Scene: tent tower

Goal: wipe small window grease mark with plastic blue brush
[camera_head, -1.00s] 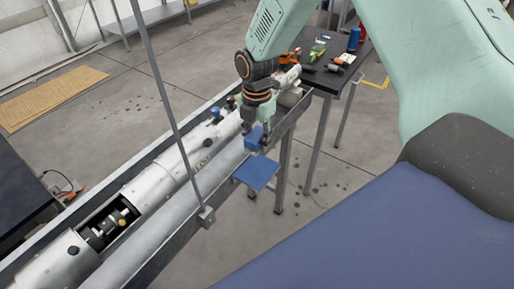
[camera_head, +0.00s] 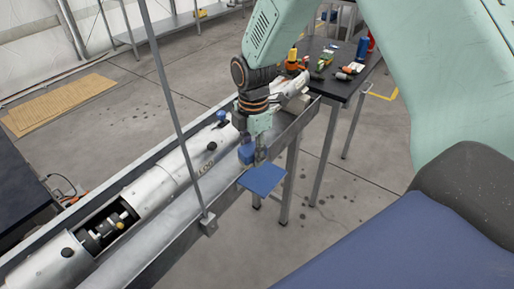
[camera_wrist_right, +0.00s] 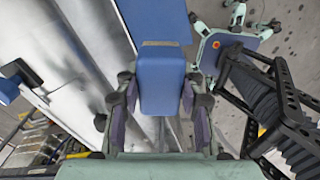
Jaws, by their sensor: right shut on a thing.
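The plastic blue brush (camera_head: 247,152) is in my right gripper (camera_head: 254,156), beside the long white tube in the head view. In the right wrist view, the right gripper's fingers (camera_wrist_right: 160,100) are closed on either side of its blue block (camera_wrist_right: 162,80). The wiping side of the brush is hidden. An opening (camera_head: 105,228) in the white tube (camera_head: 165,175) shows dark and metal machinery inside. I cannot make out a grease mark or tell for sure which part is the small window. My left gripper is not in view.
A metal trough (camera_head: 170,248) runs under the tube, with a thin upright rod (camera_head: 172,110) in front. A flat blue panel (camera_head: 262,179) is just below the right gripper. A dark table (camera_head: 340,88) with tools and bottles stands behind.

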